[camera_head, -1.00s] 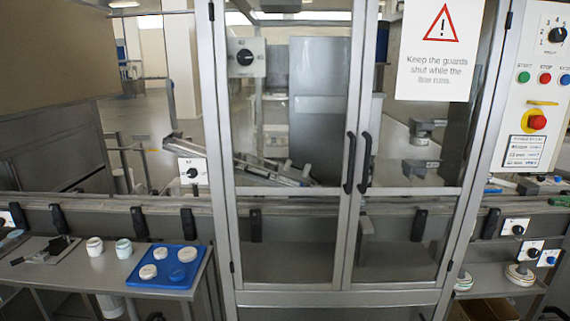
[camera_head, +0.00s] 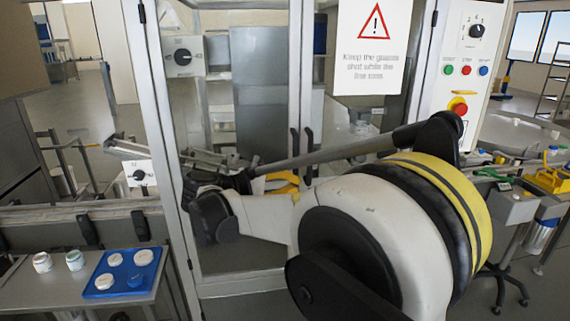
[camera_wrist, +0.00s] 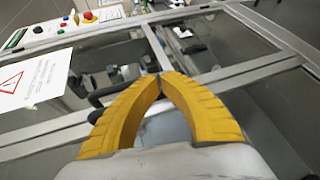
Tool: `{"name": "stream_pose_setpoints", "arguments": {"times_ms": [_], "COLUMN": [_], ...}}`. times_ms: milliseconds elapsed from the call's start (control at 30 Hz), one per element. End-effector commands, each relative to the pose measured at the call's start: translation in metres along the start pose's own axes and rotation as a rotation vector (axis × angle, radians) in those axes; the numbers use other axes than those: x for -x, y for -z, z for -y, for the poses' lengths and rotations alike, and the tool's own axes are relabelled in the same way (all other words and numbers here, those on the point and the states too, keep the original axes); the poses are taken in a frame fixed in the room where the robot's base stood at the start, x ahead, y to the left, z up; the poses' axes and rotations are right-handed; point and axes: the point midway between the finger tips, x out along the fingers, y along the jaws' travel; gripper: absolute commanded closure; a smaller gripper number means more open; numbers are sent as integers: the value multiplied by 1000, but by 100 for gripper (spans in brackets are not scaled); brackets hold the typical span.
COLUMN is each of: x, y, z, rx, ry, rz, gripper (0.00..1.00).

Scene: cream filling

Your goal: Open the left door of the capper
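The capper's left door (camera_head: 216,120) is a glazed panel in a grey frame and looks closed. Its black handle (camera_head: 295,146) stands at the middle seam, close beside the handle of the right door (camera_head: 308,143). My gripper (camera_head: 283,183) has yellow fingers and is in front of the doors, below the handles, partly hidden by my arm. In the wrist view, my gripper's curved fingertips (camera_wrist: 161,77) meet, with nothing visible between them. A black handle (camera_wrist: 107,93) shows partly behind the left finger; I cannot tell whether they touch.
A warning sign (camera_head: 371,45) hangs on the right door and shows in the wrist view (camera_wrist: 33,77). A control panel (camera_head: 466,62) stands to the right. At the lower left, a bench holds a blue tray (camera_head: 95,292) and two small jars. My arm covers the lower right.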

Motion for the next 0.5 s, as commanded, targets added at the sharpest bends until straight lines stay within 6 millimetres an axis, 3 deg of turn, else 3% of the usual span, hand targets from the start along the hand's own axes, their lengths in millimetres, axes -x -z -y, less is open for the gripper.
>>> {"name": "stream_pose_setpoints", "arguments": {"times_ms": [33, 100, 267, 367, 500], "x": [16, 32, 57, 59, 43], "y": [20, 38, 58, 61, 60], "z": [1, 5, 12, 13, 11], "rx": [8, 12, 9, 8, 7], "ry": [-59, -133, -237, -258, -260], "rz": [-3, 1, 6, 8, 11], "gripper": [100, 100, 100, 100, 100]}}
